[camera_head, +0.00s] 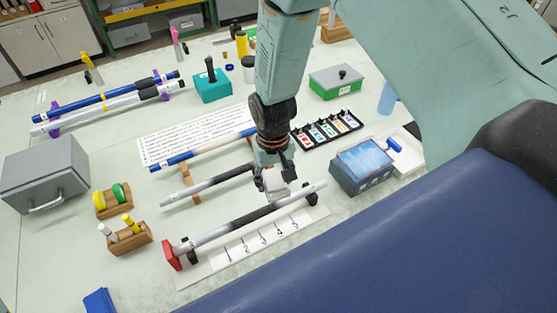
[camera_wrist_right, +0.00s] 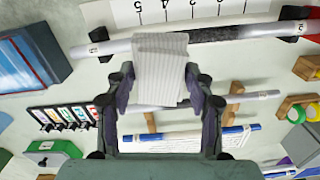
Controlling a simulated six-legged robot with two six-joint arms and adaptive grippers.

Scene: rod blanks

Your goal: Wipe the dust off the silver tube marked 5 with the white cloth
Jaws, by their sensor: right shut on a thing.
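My right gripper (camera_head: 275,172) is shut on the folded white cloth (camera_head: 274,186), which also fills the space between the fingers in the right wrist view (camera_wrist_right: 158,62). Just below it, a silver tube (camera_head: 212,236) with a long dark dusty band lies on black holders over a white numbered scale (camera_head: 240,250). In the right wrist view the cloth overlaps this tube (camera_wrist_right: 90,49) beside the dark band; I cannot tell whether they touch. A second silver tube (camera_head: 182,197), also darkened, lies behind on wooden supports. My left gripper is not in view.
A red end stop (camera_head: 171,257) stands at the tube's left end. A blue-grey box (camera_head: 362,171) is close on the right. A black tray of coloured cards (camera_head: 327,131) and a blue-ended tube (camera_head: 200,149) lie behind. The table at front left is mostly clear.

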